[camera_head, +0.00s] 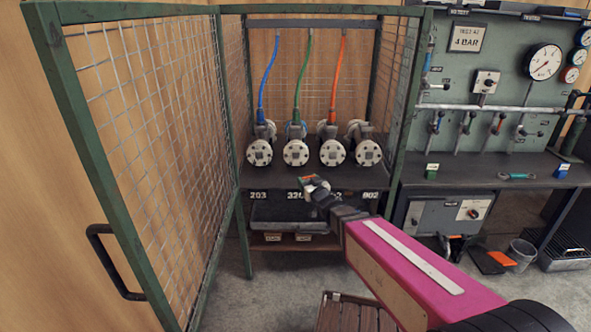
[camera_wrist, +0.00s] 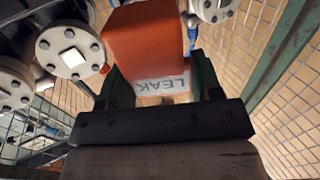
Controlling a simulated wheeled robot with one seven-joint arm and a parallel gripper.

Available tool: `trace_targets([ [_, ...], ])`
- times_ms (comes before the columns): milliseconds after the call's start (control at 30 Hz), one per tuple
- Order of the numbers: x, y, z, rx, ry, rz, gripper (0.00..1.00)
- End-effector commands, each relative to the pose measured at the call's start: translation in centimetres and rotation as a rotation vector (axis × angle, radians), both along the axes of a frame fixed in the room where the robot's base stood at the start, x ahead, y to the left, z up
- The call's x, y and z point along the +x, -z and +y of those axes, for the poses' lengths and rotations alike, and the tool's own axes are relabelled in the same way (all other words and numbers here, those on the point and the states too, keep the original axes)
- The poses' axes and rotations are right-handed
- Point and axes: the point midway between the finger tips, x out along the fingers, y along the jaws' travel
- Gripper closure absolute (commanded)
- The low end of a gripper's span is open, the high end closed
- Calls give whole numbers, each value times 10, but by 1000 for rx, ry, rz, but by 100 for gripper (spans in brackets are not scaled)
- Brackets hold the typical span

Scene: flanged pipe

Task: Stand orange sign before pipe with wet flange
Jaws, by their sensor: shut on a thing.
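My gripper (camera_head: 318,189) is shut on the orange sign (camera_head: 307,180) and holds it in front of the bench edge, below the flange with the orange hose. In the wrist view the sign (camera_wrist: 148,45) sits between the fingers, with a white "LEAK" label upside down. Several pipes with pale bolted flanges stand in a row: the far-left flange (camera_head: 259,153), the second flange (camera_head: 296,153), the third flange (camera_head: 333,153) and the far-right flange (camera_head: 369,154). Blue, green and orange hoses rise from the first three. I cannot tell which flange is wet.
A mesh cage surrounds the dark bench (camera_head: 315,176); its door (camera_head: 90,150) is open at left. Numbers mark the bench edge; the arm partly covers them. A black tray (camera_head: 285,212) is below. A gauge panel (camera_head: 480,80) and second bench stand at right.

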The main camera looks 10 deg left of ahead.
Motion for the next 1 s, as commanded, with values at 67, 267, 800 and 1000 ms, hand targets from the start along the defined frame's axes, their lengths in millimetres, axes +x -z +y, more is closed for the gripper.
trace_targets([
  [67, 21, 1, 14, 1, -1, -2, 71],
  [267, 56, 1, 40, 1, 0, -1, 71],
  [800, 106, 0, 77, 1, 0, -1, 71],
  [1000, 103, 5, 74, 1, 1, -1, 71],
])
